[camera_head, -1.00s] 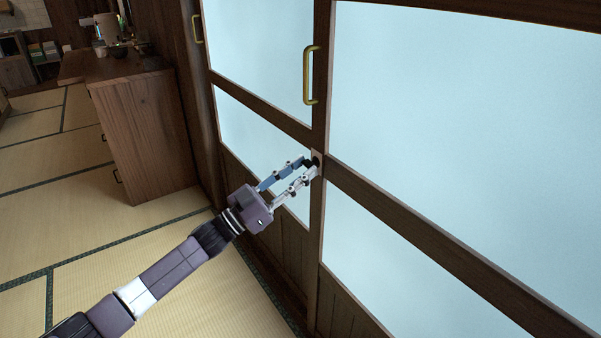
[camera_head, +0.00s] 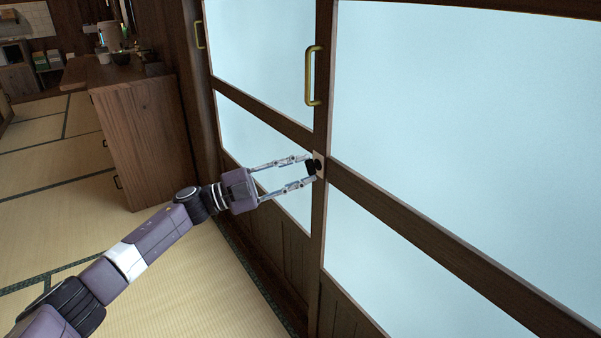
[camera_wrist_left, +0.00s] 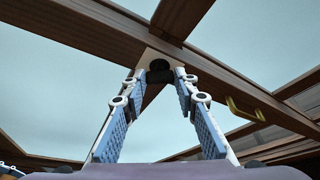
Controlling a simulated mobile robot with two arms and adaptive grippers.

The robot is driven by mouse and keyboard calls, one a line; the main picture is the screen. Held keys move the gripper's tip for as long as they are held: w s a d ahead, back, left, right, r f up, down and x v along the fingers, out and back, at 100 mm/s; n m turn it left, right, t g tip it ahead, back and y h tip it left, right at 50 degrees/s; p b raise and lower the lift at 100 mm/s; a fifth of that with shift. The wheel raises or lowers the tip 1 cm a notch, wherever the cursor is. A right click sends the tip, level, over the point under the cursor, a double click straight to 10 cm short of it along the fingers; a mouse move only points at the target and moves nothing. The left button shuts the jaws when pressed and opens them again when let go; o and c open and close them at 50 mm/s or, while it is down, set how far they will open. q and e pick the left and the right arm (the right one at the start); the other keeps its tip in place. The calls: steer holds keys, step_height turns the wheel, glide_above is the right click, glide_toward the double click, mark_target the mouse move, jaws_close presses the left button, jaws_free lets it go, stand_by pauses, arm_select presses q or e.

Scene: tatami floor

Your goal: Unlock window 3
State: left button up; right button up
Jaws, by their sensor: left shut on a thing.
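The window (camera_head: 450,110) is a wooden sliding panel with frosted panes. A small black lock knob (camera_head: 312,167) sits on a pale plate on the upright post, at the height of the cross rail. My left gripper (camera_head: 308,169) reaches it from the left, its two fingertips on either side of the knob. It is shut on the knob. In the left wrist view the knob (camera_wrist_left: 159,66) shows dark between the fingertips, with the pale plate behind it. The fingertips partly hide the knob. My right gripper is in neither view.
A brass handle (camera_head: 313,75) stands on the post above the lock, and another (camera_head: 198,31) is farther left. A wooden cabinet (camera_head: 146,140) with things on top stands at the left. The tatami floor (camera_head: 190,270) before the window is clear.

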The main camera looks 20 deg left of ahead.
arm_select(q)
steer(key=shift+r+m+g+y+p, duration=0.15)
steer(key=shift+m+g+y+p, duration=0.35)
steer(key=shift+m, duration=1.1)
steer(key=shift+r+m+g+y+p, duration=0.1)
steer(key=shift+m+g+p, duration=0.15)
steer(key=shift+m+g, duration=0.9)
steer(key=shift+m+t, duration=0.45)
steer(key=shift+m, duration=0.3)
steer(key=o, duration=1.2)
steer(key=shift+c, duration=0.2)
steer(key=shift+a, duration=0.1)
steer(key=v, duration=1.2)
steer(key=shift+r, duration=0.15)
